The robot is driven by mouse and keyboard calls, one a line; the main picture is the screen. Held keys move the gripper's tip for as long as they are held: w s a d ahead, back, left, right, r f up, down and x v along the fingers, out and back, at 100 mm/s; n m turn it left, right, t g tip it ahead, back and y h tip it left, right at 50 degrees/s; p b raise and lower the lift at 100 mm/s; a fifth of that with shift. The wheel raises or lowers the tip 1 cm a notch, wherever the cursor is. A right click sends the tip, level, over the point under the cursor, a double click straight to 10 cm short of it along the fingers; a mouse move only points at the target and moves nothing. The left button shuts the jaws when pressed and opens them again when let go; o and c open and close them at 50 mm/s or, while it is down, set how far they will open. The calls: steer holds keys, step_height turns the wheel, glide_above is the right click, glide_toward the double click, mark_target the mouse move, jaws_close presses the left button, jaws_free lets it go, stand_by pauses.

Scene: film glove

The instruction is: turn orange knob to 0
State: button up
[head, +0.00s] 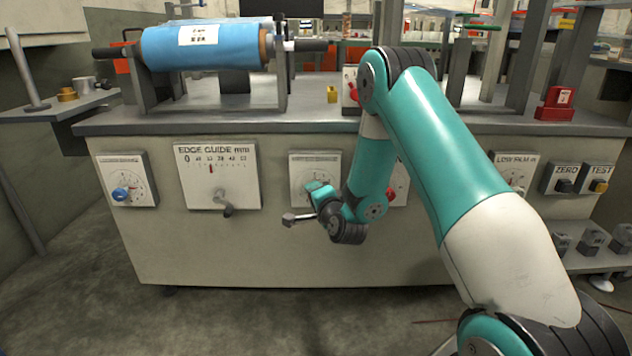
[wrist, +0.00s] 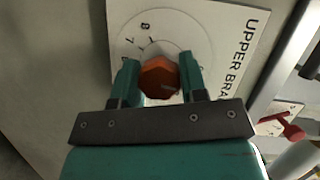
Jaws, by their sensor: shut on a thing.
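The orange knob (wrist: 159,78) sits on a round white dial (wrist: 140,28) in the wrist view. The dial carries printed numbers, among them 8 and 7, which appear turned. The other numbers are hidden, and I cannot read the knob's setting. My gripper (wrist: 159,66) has one teal finger on each side of the knob and is shut on it. In the head view my gripper (head: 318,188) is at the middle panel (head: 301,164) on the machine's front, and the knob is hidden there.
Left of the gripper are the edge guide panel (head: 248,170) with a crank (head: 226,208) and a blue knob (head: 121,193). A red handle (wrist: 290,130) is at the right in the wrist view. A blue film roll (head: 205,48) lies above the counter. The floor in front is clear.

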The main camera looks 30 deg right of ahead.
steer(key=r+p, duration=0.1)
steer(key=p, duration=0.2)
steer(key=shift+w+n, duration=0.1)
steer(key=shift+n, duration=0.2)
steer(key=p, duration=0.5)
steer(key=shift+w+r+n+g, duration=0.1)
steer(key=shift+n+g, duration=0.2)
steer(key=p, duration=0.3)
steer(key=shift+f+p, duration=0.2)
steer(key=shift+p, duration=0.1)
steer(key=shift+f+n+p, duration=0.3)
steer(key=shift+f+p, duration=0.05)
steer(key=shift+p, duration=0.3)
steer(key=o, duration=0.9)
steer(key=shift+s, duration=0.2)
steer(key=shift+s+f, duration=0.1)
